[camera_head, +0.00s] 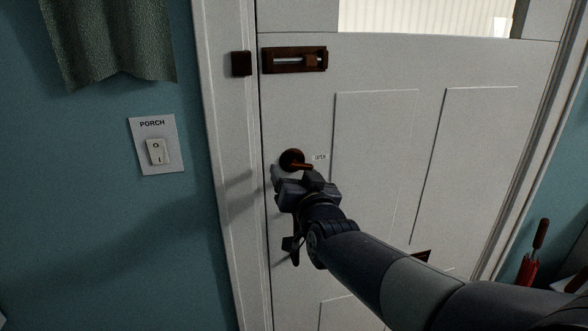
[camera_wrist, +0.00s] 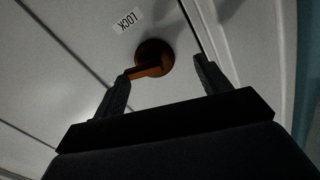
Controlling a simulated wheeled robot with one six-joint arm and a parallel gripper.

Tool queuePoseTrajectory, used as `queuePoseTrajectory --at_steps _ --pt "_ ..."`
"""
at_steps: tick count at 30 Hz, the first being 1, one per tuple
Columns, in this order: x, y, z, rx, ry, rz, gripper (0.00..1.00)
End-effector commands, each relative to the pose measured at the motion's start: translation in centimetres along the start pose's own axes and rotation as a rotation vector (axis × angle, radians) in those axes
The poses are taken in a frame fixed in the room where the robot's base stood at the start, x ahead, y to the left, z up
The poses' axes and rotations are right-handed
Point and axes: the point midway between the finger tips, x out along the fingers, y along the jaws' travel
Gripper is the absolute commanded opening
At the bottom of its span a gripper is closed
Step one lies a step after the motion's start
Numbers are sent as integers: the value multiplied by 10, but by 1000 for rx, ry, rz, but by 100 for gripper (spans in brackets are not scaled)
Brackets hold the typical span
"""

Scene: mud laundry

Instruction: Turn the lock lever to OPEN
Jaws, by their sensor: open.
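The lock lever (camera_head: 303,166) is a copper-brown handle on a round base on the white door. It points right and slightly down, just below a small label (camera_head: 319,157). In the wrist view the label (camera_wrist: 127,21) reads LOCK, upside down, and the lever (camera_wrist: 150,71) reaches left from its base, its tip close to the left finger. My gripper (camera_head: 295,177) is just below the lever in the head view. In the wrist view my gripper (camera_wrist: 161,69) is open, with a finger on either side of the lever. I cannot tell whether a finger touches it. No OPEN label is readable.
A brown slide bolt (camera_head: 294,60) is above the lever, with its keeper (camera_head: 241,63) on the frame. A PORCH light switch (camera_head: 157,150) and a green cloth (camera_head: 110,40) are on the blue wall at left. A red-handled object (camera_head: 528,268) stands at right.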

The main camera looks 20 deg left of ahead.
Motion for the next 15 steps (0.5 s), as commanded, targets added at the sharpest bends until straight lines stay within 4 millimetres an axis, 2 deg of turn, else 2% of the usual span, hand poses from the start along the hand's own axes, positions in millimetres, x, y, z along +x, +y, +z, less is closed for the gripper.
queuePoseTrajectory --at_steps 6,15 --pt "18 0 -1 0 0 0 72" --pt "22 0 -2 -2 5 -1 72"
